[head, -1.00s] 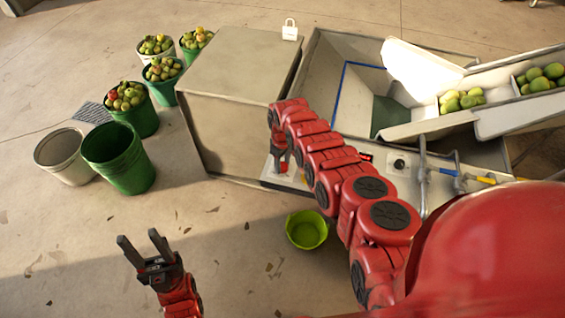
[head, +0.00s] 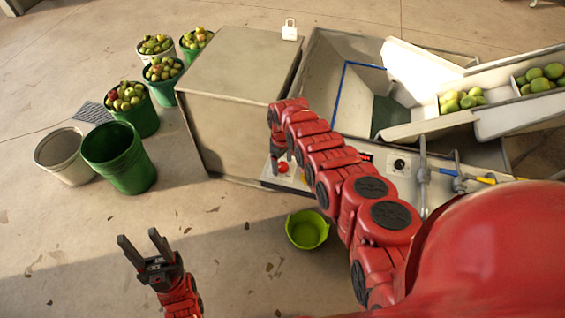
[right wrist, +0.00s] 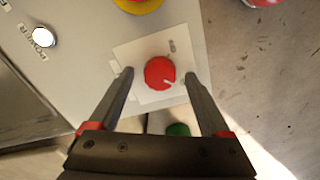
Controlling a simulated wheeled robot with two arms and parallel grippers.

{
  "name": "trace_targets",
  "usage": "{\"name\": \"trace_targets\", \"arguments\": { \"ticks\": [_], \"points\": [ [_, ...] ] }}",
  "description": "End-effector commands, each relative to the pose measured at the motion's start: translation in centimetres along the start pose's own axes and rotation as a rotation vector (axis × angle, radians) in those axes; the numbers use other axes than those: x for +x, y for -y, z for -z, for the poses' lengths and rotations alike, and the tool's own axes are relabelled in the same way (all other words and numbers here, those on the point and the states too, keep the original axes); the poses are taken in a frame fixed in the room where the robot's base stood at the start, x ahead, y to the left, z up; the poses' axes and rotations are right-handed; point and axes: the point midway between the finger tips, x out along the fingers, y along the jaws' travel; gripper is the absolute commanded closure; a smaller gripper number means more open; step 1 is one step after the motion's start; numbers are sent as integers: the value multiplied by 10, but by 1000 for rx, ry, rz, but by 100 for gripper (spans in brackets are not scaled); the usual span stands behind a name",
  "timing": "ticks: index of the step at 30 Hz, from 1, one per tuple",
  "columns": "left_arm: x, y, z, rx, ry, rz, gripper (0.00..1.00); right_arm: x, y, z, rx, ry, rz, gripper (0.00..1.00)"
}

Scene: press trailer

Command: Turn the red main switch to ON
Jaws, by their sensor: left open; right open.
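The red main switch (right wrist: 159,73) is a round knob on a pale square plate in the right wrist view. A white mark on the knob points to the lower right, towards one of two small labels that I cannot read. My right gripper (right wrist: 159,75) is open, with one fingertip on each side of the knob and a gap to both. In the head view the red switch (head: 283,168) shows by my right gripper (head: 281,160), below the front of the cabinet. My left gripper (head: 139,238) is open and empty above the floor at lower left.
A yellow-based red button (right wrist: 138,4) and a lit white lamp (right wrist: 43,37) share the panel (right wrist: 85,60). The big grey cabinet (head: 235,110) stands behind the right gripper. A lime bowl (head: 307,230) sits on the floor, with fruit buckets (head: 130,105) at left.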

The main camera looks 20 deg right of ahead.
Motion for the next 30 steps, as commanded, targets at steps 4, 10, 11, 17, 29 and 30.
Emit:
{"name": "trace_targets", "arguments": {
  "ticks": [4,10,11,17,29,30],
  "points": [
    [20,1,3,0,0,0,50,-26,-1,-1,2,0,1,19],
    [30,2,5,0,0,0,50,-56,-1,0,3,-6,0,19],
    [31,2,5,0,0,0,50,-62,-2,0,5,-7,-1,19],
    [23,1,4,0,0,0,50,-84,0,0,5,-5,0,19],
    [5,0,1,0,0,0,50,-158,-2,0,3,-4,-1,19],
    [5,0,1,0,0,0,50,-163,-1,1,2,-4,-2,19]
  ]
}}
